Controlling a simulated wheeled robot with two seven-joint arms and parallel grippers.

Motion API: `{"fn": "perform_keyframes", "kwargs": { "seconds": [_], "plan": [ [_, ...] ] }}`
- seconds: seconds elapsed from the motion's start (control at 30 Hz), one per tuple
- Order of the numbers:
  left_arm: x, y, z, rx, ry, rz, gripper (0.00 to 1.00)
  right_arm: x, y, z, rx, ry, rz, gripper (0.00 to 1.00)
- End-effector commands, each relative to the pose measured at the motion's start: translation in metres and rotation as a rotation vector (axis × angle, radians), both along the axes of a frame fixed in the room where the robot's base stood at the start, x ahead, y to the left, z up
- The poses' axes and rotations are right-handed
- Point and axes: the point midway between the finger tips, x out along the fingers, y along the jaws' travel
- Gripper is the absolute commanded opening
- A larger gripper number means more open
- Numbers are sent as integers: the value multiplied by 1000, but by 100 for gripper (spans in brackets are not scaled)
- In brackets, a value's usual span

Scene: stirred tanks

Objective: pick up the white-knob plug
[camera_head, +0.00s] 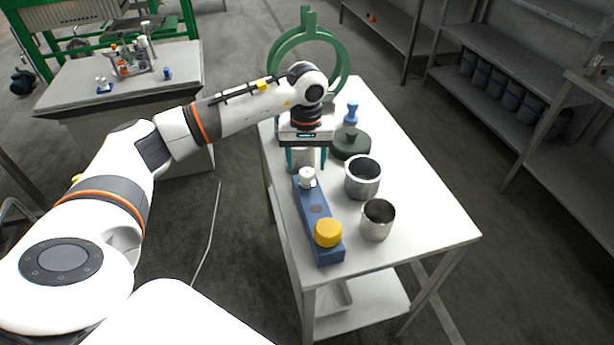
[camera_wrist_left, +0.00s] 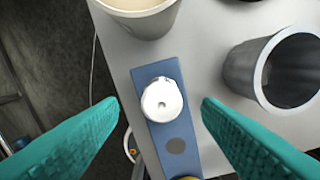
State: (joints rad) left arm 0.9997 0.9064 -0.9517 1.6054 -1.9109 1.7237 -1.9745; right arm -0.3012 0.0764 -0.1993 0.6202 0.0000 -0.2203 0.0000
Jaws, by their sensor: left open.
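The white-knob plug (camera_head: 307,177) stands at the far end of a blue block (camera_head: 314,213) on the white table. In the left wrist view the white knob (camera_wrist_left: 162,100) is near the middle, on the blue block (camera_wrist_left: 150,72). My left gripper (camera_head: 307,166) is above the far end of the block, pointing down. In the wrist view its teal fingers (camera_wrist_left: 160,104) are apart, one on each side of the knob, and nothing is between them in contact. The plug's lower part is hidden under its knob. My right gripper does not show.
A yellow knob (camera_head: 328,232) sits at the block's near end, with a dark spot between. Right of the block stand a steel cup (camera_head: 377,220) and a grey pot (camera_head: 362,178). A dark green lidded vessel (camera_head: 351,143), a blue item (camera_head: 351,112) and a green ring stand (camera_head: 307,42) are behind.

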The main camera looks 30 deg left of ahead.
Motion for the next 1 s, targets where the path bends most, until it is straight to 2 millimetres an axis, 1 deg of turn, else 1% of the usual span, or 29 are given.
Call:
{"fn": "perform_keyframes", "kwargs": {
  "seconds": [0.03,0.13,0.2,0.3,0.53,0.57,0.8,0.87,1.0],
  "plan": [
    [-2,-1,-6,0,7,-1,59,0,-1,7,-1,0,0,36],
    [-1,-2,-21,0,7,-1,59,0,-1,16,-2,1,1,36],
    [-1,-2,-32,0,6,0,59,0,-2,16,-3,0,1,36],
    [0,-2,-41,-1,4,0,59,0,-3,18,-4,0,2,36],
    [0,-2,-44,-1,2,-1,59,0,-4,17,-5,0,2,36],
    [0,-2,-44,-1,2,-1,57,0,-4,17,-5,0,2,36],
    [0,-2,-44,-1,2,0,18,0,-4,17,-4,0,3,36],
    [0,-2,-44,-1,2,0,9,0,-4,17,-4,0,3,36],
    [0,-2,-43,-1,1,0,9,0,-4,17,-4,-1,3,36]
  ]
}}
